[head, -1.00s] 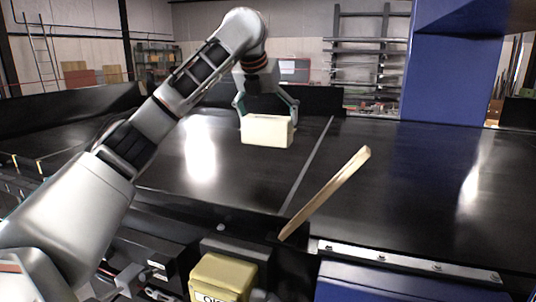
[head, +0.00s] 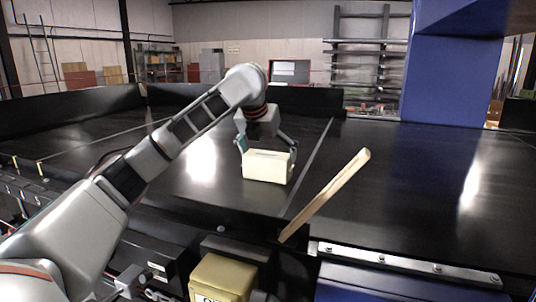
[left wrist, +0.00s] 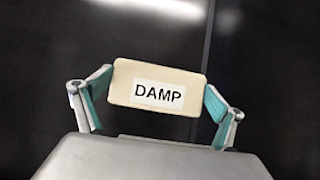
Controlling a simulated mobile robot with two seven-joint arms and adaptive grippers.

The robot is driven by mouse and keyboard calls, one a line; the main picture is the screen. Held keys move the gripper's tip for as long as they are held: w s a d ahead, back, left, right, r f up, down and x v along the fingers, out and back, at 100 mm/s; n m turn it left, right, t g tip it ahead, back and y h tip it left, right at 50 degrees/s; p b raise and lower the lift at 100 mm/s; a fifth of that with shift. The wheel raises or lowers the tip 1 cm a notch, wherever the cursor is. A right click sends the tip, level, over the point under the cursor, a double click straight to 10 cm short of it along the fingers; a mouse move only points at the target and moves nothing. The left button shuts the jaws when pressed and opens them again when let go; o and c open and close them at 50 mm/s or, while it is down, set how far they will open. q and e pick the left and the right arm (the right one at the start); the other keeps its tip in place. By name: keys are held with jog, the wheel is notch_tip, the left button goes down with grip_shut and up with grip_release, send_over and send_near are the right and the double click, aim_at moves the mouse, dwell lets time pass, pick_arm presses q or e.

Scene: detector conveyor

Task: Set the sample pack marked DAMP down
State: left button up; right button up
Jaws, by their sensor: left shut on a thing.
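The sample pack marked DAMP (head: 267,169) is a cream block over the black conveyor belt (head: 215,195), left of the seam strip. In the left wrist view the pack (left wrist: 157,88) shows its white DAMP label between the two fingers. My left gripper (head: 267,151) is shut on it from above, a finger at each end. The pack's underside is at or very near the belt; I cannot tell whether it touches. My right gripper is not in view.
A wooden stick (head: 325,195) slants up at the belt's near edge, right of the pack. A second, yellowish pack (head: 222,277) with a partly cut-off label sits at the front. A blue column (head: 450,75) stands at the right. The belt around the held pack is clear.

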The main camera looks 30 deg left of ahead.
pick_arm(q)
jog(key=o, duration=1.2)
jog(key=shift+c, duration=0.2)
jog(key=shift+r, duration=0.1)
jog(key=v, duration=1.2)
